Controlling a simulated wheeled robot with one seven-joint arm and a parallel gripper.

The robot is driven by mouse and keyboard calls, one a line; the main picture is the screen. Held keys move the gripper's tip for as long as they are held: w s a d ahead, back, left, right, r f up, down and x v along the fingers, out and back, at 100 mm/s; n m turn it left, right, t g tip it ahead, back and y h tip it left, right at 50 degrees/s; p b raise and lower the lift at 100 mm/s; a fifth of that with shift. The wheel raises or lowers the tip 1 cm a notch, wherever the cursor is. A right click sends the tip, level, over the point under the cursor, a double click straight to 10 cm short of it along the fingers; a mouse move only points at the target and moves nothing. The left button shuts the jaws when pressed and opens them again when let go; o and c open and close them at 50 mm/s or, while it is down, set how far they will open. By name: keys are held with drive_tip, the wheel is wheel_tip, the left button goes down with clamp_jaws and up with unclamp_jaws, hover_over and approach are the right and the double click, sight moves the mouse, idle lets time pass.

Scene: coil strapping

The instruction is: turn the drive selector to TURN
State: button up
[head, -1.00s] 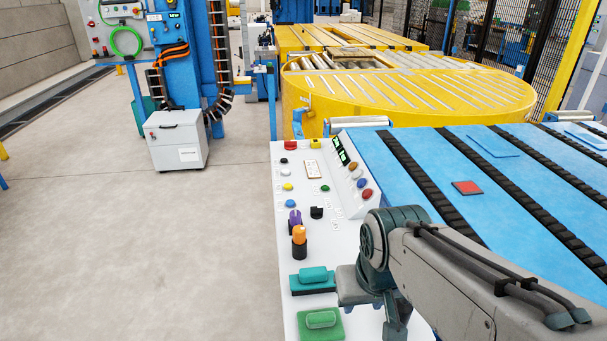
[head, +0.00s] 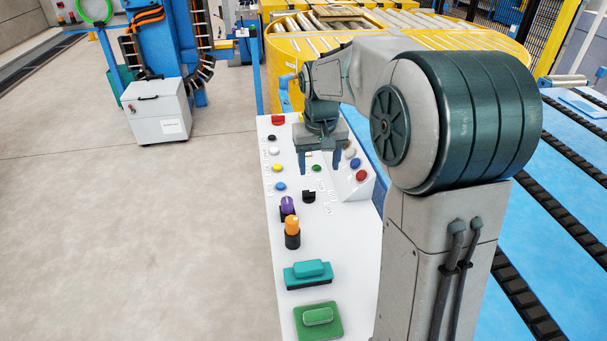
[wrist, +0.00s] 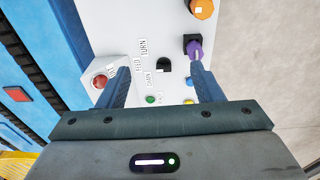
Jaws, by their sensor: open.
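The drive selector is a small black knob (head: 308,196) on the white control panel (head: 345,240). In the wrist view the black selector (wrist: 163,65) has TURN, FEED and CHAIN labels beside it. My gripper (head: 322,168) points down over the panel, a little beyond the selector in the head view. It is open and empty. In the wrist view my gripper (wrist: 160,75) has its two blue fingers apart, with the selector showing between them. The fingers appear above the panel; I cannot tell the exact height. The selector's pointer direction is too small to read.
A purple knob (head: 287,205) and an orange-topped knob (head: 292,230) stand close to the selector. Green (head: 317,167), yellow (head: 278,169) and red (head: 361,176) buttons are nearby. Teal (head: 308,270) and green (head: 318,318) blocks sit at the near end. Open floor lies left.

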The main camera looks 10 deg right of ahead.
drive_tip(key=g+p, duration=0.1)
drive_tip(key=p, duration=0.1)
hover_over(309, 191)
wheel_tip(309, 191, down, 6)
wheel_tip(309, 191, down, 14)
drive_tip(key=shift+f+p, duration=0.15)
drive_tip(key=shift+p, duration=0.9)
drive_tip(key=c, duration=1)
